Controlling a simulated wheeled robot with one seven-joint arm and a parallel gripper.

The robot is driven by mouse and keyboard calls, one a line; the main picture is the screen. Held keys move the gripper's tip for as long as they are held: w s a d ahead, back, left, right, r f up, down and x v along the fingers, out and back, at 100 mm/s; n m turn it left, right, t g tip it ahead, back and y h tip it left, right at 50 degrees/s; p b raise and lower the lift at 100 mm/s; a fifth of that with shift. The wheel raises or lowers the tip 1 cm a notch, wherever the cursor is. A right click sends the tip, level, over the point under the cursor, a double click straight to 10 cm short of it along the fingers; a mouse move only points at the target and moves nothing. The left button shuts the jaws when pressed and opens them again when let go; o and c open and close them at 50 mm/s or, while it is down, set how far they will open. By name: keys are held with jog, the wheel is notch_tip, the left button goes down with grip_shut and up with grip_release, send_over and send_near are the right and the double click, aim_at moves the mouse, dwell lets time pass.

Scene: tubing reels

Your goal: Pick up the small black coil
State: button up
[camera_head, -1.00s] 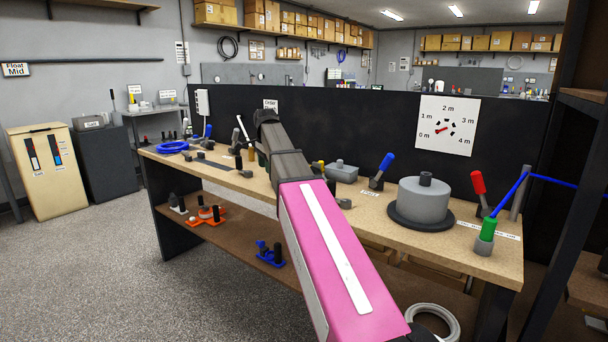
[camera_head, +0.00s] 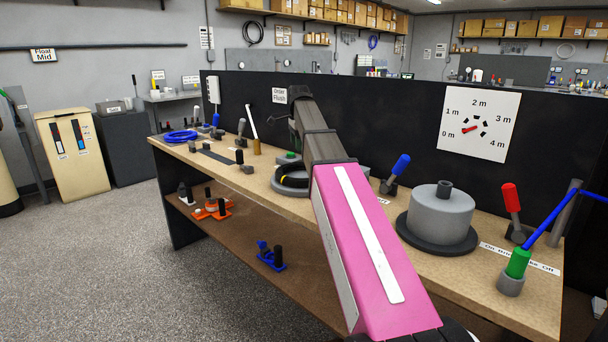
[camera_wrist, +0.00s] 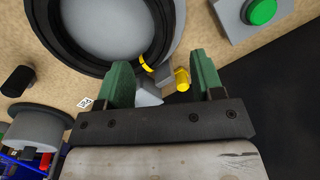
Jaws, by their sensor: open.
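A black coil (camera_head: 291,176) with a yellow band lies on a round grey holder (camera_head: 288,191) on the bench, partly hidden behind my arm in the head view. In the wrist view the black coil (camera_wrist: 60,50) curves around a grey disc at the upper left, its yellow band near my left finger. My gripper (camera_wrist: 160,65) has green fingers spread apart, with nothing held. The coil's right edge reaches between the fingertips in the picture; I cannot tell the height gap. My arm hides the gripper in the head view.
A yellow knob (camera_wrist: 182,79) and grey parts show between the fingers. A box with a green button (camera_wrist: 262,11) is at the upper right. A grey cylinder (camera_head: 440,214), a blue-handled lever (camera_head: 397,170) and a blue coil (camera_head: 181,136) stand along the bench. A dark panel (camera_head: 400,120) backs it.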

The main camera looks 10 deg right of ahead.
aim_at(297, 164)
jog(key=f, duration=0.9)
jog(key=shift+w+a+f, duration=0.15)
jog(key=shift+w+a, duration=0.15)
jog(key=shift+w, duration=0.05)
grip_shut()
